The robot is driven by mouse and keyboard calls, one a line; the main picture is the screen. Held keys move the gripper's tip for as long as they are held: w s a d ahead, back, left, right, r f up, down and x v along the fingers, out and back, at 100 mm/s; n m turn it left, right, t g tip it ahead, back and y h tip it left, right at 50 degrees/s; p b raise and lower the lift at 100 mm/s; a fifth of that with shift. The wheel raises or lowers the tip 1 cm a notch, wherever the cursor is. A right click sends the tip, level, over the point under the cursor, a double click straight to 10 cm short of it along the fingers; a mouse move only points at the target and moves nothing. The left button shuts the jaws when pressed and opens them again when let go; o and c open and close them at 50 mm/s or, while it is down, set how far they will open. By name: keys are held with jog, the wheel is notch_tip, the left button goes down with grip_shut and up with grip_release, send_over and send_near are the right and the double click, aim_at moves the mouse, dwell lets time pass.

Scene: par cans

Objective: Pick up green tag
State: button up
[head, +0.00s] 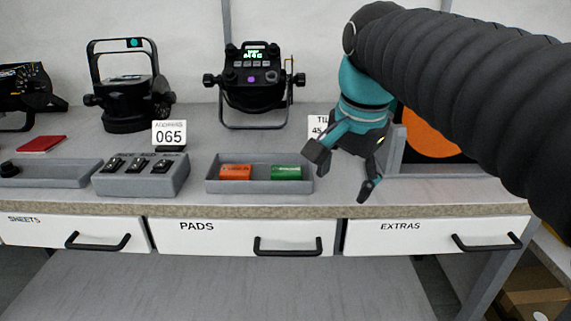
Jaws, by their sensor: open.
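The green tag (286,173) lies in the right half of a shallow grey tray (260,187) on the bench. An orange tag (235,172) lies in the same tray to its left, with a gap between them. My gripper (342,172) is open and empty. It hangs to the right of the tray, over the bench near its front edge, apart from the green tag. My arm reaches in from the upper right.
A card reading 065 (169,133) stands behind a grey switch box (142,179). Black par cans (252,82) stand along the back. A card partly hidden by my gripper (320,125) and an orange disc (432,132) are close by. Drawers (235,237) with black handles lie below.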

aim_at(286, 169)
jog(key=w+a+r+m+g+p, duration=0.2)
jog(key=w+a+r+m+g, duration=0.1)
jog(key=w+a+r+m, duration=0.7)
jog(key=f, duration=0.4)
jog(key=f+b, duration=0.1)
jog(key=f, duration=0.3)
jog(key=d+f, duration=0.1)
jog(key=f, duration=0.3)
jog(key=shift+s+f, duration=0.25)
jog(key=shift+f, duration=0.15)
jog(key=c, duration=1)
